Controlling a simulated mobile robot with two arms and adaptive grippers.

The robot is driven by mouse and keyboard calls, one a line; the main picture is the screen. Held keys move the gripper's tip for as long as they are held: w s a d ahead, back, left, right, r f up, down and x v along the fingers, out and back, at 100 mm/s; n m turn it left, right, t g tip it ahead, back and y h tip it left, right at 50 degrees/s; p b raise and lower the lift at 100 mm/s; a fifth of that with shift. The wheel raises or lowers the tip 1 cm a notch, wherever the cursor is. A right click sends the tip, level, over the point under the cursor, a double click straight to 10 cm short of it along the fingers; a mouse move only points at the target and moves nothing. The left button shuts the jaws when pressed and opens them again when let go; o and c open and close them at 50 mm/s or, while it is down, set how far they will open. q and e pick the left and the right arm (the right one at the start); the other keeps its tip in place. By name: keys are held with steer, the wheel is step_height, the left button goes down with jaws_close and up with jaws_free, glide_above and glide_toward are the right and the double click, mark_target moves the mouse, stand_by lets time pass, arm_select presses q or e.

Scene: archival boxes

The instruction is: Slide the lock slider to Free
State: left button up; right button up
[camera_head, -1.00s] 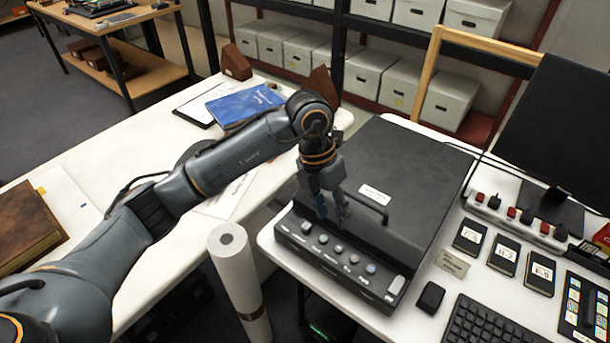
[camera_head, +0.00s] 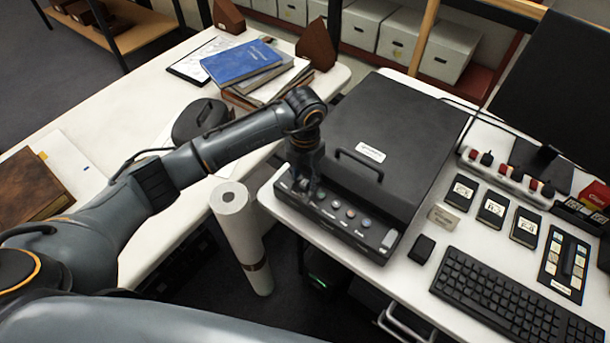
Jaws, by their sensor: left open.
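A black flatbed device (camera_head: 395,130) with a closed lid and a handle (camera_head: 359,165) stands on the right white table. Its sloped front panel (camera_head: 372,243) has a row of small round controls and a light grey rectangular piece (camera_head: 390,238) at the right end. I cannot make out which control is the lock slider, and the labels are too small to read. My left gripper (camera_head: 306,188) is open, pointing down at the left part of the panel. It hides some controls there; I cannot tell whether it touches them. My right gripper is not in view.
A white paper roll (camera_head: 240,235) stands in the gap between the tables. A keyboard (camera_head: 512,300), a small black block (camera_head: 422,249) and a power strip (camera_head: 505,180) lie on the right table. Books (camera_head: 240,62) lie on the left table.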

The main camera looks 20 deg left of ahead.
mark_target(290, 177)
arm_select(q)
steer(key=shift+f, duration=0.6)
jaws_close()
steer(key=shift+a, duration=0.1)
steer(key=a, duration=0.1)
steer(key=w+a+b, duration=0.1)
steer(key=a, duration=0.2)
steer(key=shift+w+a+b, duration=0.2)
steer(key=shift+w+b, duration=0.1)
steer(key=shift+b, duration=0.05)
steer(key=shift+r, duration=0.1)
